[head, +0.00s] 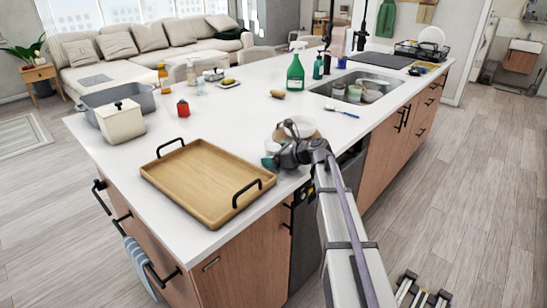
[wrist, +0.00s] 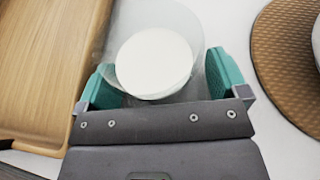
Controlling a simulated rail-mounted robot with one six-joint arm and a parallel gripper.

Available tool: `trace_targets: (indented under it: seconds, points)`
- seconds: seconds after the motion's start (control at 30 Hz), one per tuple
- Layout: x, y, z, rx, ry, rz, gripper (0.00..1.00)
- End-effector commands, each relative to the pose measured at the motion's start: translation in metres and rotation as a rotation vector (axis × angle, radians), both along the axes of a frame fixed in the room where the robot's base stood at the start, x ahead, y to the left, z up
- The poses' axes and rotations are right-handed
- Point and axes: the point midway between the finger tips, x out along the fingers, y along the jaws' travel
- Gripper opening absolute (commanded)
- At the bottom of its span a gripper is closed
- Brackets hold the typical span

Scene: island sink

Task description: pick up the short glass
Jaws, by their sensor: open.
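The short glass (wrist: 153,62) is clear, with a round white disc showing inside it. In the wrist view it stands on the white counter between the two teal fingers of my gripper (wrist: 164,78). The fingers are open, one on each side of the glass; its near edge is close to the dark palm. I cannot tell whether either finger touches it. In the head view my gripper (head: 271,159) is low over the counter, right of the tray, and the glass is mostly hidden or too faint to make out.
A wooden tray (head: 207,180) with black handles lies close on the left; it also shows in the wrist view (wrist: 42,75). A brown woven mat (wrist: 281,62) bearing a white dish is close on the right. A green spray bottle (head: 295,73) and the sink are farther back.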

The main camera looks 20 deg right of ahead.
Motion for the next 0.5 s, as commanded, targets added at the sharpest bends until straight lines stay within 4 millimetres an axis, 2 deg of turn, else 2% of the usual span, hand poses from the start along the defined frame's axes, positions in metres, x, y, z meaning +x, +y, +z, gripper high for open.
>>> trace_targets:
  seconds: [0.1,0.5]
  points:
    - [-0.0006,-0.0003,0.0010,0.000,0.000,0.000,0.91]
    - [-0.0007,-0.0005,0.0010,-0.001,-0.001,0.000,0.53]
